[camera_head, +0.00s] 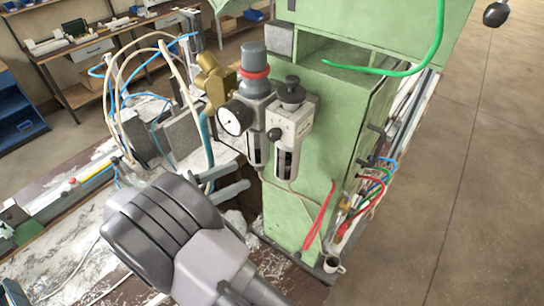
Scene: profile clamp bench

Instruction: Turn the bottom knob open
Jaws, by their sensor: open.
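The air regulator and filter unit (292,122) is mounted on the green machine cabinet. It has a grey knob with a red ring (254,66) on top at the left, a black knob (291,90) on top at the right, and a small black side knob (274,134) lower down. I cannot tell for sure which is the bottom knob. A round white gauge (236,117) faces left. My gripper (242,175) is open, its two grey fingers pointing right, below and left of the unit. No held object shows between the fingers. The space behind the fingers is partly hidden.
The green cabinet (340,130) stands right of my gripper. A brass fitting (214,78) and loose hoses (185,75) crowd the left. Floor at right is clear.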

